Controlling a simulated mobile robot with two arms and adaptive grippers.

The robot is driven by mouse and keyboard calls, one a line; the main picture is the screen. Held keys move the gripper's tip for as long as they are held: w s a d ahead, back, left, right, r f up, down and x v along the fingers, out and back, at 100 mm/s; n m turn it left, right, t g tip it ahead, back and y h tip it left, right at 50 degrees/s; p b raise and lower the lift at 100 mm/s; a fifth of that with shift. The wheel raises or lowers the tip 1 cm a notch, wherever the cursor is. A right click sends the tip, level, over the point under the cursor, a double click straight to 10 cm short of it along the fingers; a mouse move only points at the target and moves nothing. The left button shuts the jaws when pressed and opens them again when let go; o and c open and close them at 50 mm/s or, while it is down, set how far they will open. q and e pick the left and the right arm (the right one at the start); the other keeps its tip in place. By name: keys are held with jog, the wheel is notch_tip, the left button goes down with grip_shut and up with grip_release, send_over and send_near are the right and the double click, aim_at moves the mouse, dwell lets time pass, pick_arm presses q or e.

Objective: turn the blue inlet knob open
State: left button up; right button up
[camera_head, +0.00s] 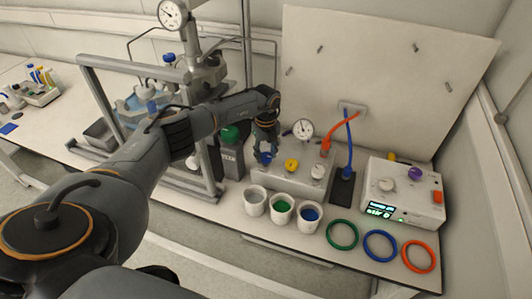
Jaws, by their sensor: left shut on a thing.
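The blue inlet knob (265,158) is at the left end of a light grey valve block (300,182) on the bench. My left gripper (265,150) reaches in from the left and points down, shut on the blue knob. Its fingers cover the upper part of the knob, so its exact angle is hard to tell. A yellow knob (291,165) and a white knob (318,171) sit to the right on the same block. My right gripper is not in view.
A round gauge (303,129) stands behind the block. White cups (255,200) stand in front. Green (342,234), blue (380,246) and orange (418,256) rings lie at the front right, before a white control box (403,190). A metal frame (205,165) stands left of my gripper.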

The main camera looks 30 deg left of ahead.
aim_at(266, 156)
pick_arm(q)
jog(key=o, duration=1.2)
jog(key=shift+c, duration=0.2)
jog(key=shift+r, duration=0.1)
notch_tip(266, 156, up, 12)
